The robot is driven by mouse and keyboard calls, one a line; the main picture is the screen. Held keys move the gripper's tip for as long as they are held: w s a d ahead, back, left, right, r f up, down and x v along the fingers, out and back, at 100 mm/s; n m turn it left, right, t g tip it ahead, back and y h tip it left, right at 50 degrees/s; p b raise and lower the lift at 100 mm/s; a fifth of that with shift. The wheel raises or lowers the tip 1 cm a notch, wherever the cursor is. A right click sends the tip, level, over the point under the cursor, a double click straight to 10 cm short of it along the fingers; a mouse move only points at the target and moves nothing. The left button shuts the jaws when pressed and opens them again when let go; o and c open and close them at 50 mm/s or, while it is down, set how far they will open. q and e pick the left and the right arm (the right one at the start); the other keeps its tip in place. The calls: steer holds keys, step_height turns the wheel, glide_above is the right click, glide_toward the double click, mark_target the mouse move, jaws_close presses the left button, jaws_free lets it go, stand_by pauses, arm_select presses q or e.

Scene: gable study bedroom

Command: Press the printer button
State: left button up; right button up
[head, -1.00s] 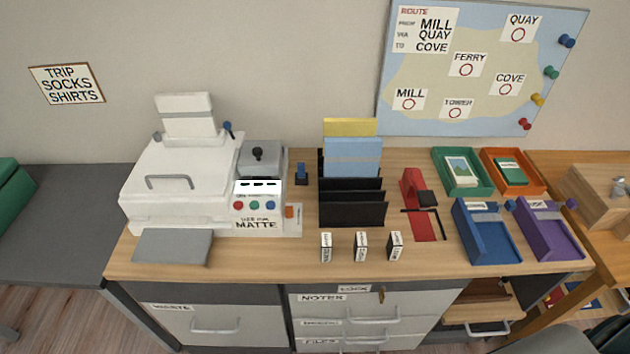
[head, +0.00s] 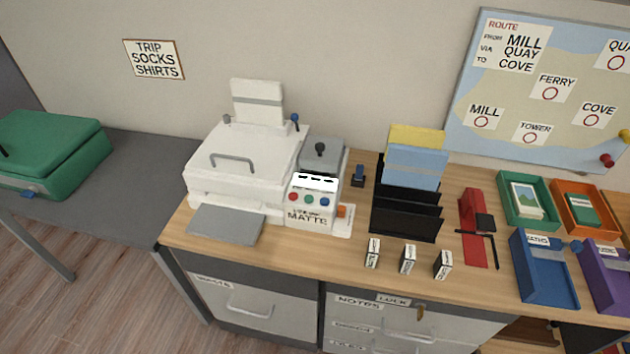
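The white printer (head: 245,160) stands at the left part of the wooden desk, with a handled lid and paper upright at its back. A grey output tray (head: 226,224) juts out in front. Neither of my grippers shows in the head view.
A black file rack (head: 405,216) stands right of the printer, with small labelled blocks (head: 409,259) in front. A red stapler-like item (head: 473,222) and coloured trays (head: 541,272) lie further right. A green case (head: 48,150) sits on the grey surface at left.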

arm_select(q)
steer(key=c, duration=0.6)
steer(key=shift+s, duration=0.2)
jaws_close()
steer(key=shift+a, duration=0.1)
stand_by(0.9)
